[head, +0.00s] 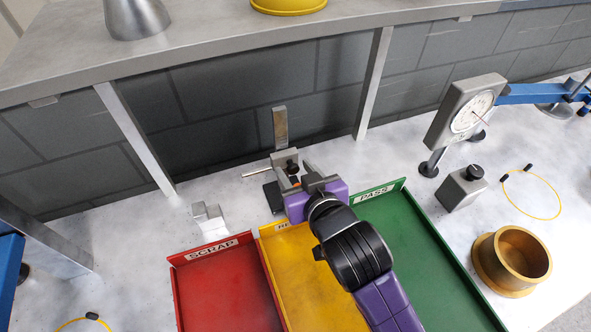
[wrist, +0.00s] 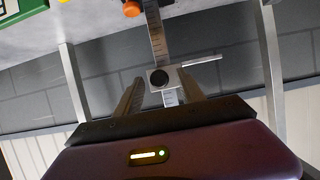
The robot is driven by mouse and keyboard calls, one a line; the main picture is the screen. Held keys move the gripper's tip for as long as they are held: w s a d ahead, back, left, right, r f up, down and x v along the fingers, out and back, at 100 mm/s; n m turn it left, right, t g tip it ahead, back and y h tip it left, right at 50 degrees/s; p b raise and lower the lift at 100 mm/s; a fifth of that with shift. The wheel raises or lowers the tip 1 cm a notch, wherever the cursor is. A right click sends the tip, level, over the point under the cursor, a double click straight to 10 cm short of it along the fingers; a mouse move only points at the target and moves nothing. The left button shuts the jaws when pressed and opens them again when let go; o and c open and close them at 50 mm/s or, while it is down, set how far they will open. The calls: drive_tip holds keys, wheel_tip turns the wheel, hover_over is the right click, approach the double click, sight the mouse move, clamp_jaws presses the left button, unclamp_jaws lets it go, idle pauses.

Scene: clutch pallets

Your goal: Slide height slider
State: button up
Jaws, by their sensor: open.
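The height gauge has an upright metal column (head: 281,127) with a grey slider block (head: 284,161) low on it. In the wrist view, which is turned over, the graduated column (wrist: 155,38) passes behind the slider (wrist: 176,76). The slider has a round black knob on its front and a thin rod out to one side. My gripper (head: 297,171) is open at the slider. In the wrist view its two fingers (wrist: 161,84) stand apart, one on each side of the slider. I cannot tell whether either finger touches it. The gauge's dark base (head: 273,196) is partly hidden.
Red scrap (head: 222,285), yellow (head: 300,270) and green pass (head: 420,250) trays lie in front. A dial gauge stand (head: 470,112), grey block (head: 460,188) and brass cup (head: 512,262) are right. A metal shelf (head: 240,50) on posts overhangs behind.

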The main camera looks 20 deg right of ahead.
drive_tip(key=b+v, duration=0.1)
drive_tip(key=v, duration=0.6)
drive_tip(key=shift+s, duration=0.25)
drive_tip(key=shift+r, duration=0.2)
wheel_tip(320, 180, up, 3)
drive_tip(key=s+a+n+t+y+b, duration=0.1)
drive_tip(key=s+a+n+t+y, duration=0.1)
drive_tip(key=s+t+y, duration=0.15)
drive_tip(key=s+d+f+h+b, duration=0.1)
drive_tip(key=s+f, duration=0.3)
drive_tip(key=s, duration=0.4)
drive_tip(key=s+d+f+m+g+h+b, duration=0.1)
drive_tip(key=s+d+f, duration=0.2)
drive_tip(key=s, duration=0.5)
drive_tip(key=s+d+f+m+g+h+b, duration=0.1)
drive_tip(key=s+d+f, duration=0.2)
drive_tip(key=s+f, duration=0.2)
drive_tip(key=s, duration=0.3)
